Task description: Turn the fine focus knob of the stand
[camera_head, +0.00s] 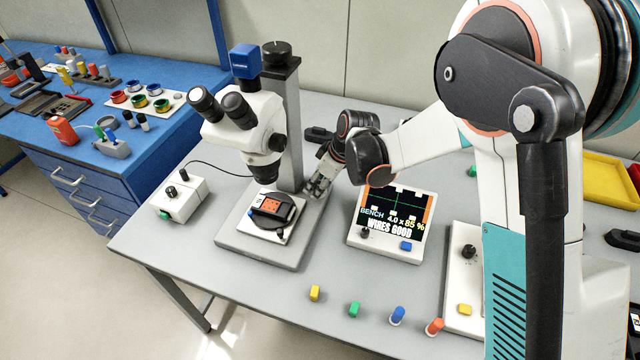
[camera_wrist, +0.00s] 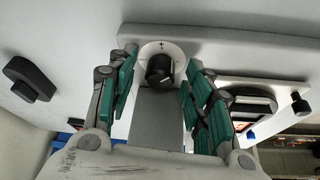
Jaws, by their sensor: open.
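The microscope stand (camera_head: 291,125) has a grey upright column on a grey base (camera_head: 275,252), left of centre in the head view. My gripper (camera_head: 318,188) is low at the column's right side. In the wrist view a black knob (camera_wrist: 159,70) sits on a white marked dial (camera_wrist: 176,52), and I take it for the fine focus knob. My gripper is open, with green-padded fingers to the left and right of the knob. I cannot tell whether they touch it. The knob is not visible in the head view.
A display box (camera_head: 393,222) stands close to the right of the stand. A white control box (camera_head: 184,196) is to the left. Several small coloured pieces, including a green one (camera_head: 354,309), lie along the front of the table. A black object (camera_head: 319,134) lies behind my gripper.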

